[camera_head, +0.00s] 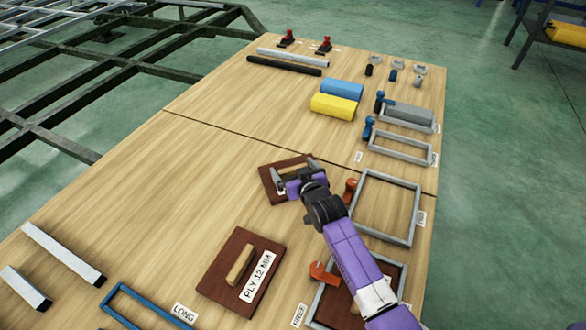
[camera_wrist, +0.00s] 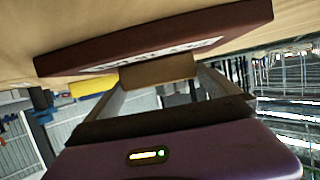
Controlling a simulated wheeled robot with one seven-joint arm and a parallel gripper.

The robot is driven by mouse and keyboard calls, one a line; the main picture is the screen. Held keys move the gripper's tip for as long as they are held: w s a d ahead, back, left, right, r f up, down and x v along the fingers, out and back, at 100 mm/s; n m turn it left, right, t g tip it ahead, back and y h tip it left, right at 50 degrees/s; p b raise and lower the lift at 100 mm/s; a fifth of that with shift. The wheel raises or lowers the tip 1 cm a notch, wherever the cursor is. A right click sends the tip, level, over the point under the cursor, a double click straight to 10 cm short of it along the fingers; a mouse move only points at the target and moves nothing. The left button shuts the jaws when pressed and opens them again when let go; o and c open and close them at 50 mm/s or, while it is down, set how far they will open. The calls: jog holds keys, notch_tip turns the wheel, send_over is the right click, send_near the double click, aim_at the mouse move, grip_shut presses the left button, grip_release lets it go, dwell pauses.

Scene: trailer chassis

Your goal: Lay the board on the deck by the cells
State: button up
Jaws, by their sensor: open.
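A dark brown board (camera_head: 268,183) with a white label lies on the wooden deck (camera_head: 185,175), left of the grey frame cells (camera_head: 413,205). In the wrist view the board (camera_wrist: 230,28) shows with its wooden handle (camera_wrist: 158,70). My gripper (camera_head: 296,171) is over this board, with its fingers apart on either side of the handle. I cannot tell whether they touch it. A second brown board (camera_head: 218,283), labelled PLY 12 MM, lies flat nearer the front. A third brown board (camera_head: 393,275) is inside the front cell, partly hidden by my arm.
Orange clamps (camera_head: 350,190) stand beside the cells, with blue clamps (camera_head: 368,128) farther back. Yellow (camera_head: 333,106) and blue (camera_head: 342,90) blocks lie behind. A blue frame (camera_head: 125,292) and grey bars (camera_head: 62,252) are front left. The left middle deck is clear.

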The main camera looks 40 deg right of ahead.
jog(key=p+v, duration=0.3)
jog(key=v, duration=0.8)
jog(key=shift+s+a+r+p, duration=0.1)
jog(key=shift+s+a+p, duration=0.05)
jog(key=shift+s+p, duration=0.25)
notch_tip(320, 180, up, 5)
jog(key=t, duration=0.2)
jog(key=s+a+r+n+y, duration=0.2)
jog(key=s+a+r, duration=0.1)
jog(key=s+a, duration=0.55)
jog(key=s+a+r+n+y, duration=0.1)
jog(key=s+a+r+y, duration=0.3)
jog(key=s, duration=0.8)
jog(key=s+a+r+n, duration=0.2)
jog(key=s+a, duration=0.6)
jog(key=s, duration=0.2)
notch_tip(320, 180, up, 25)
jog(key=p, duration=2.4)
jog(key=shift+w+d+f, duration=0.15)
jog(key=shift+w, duration=0.15)
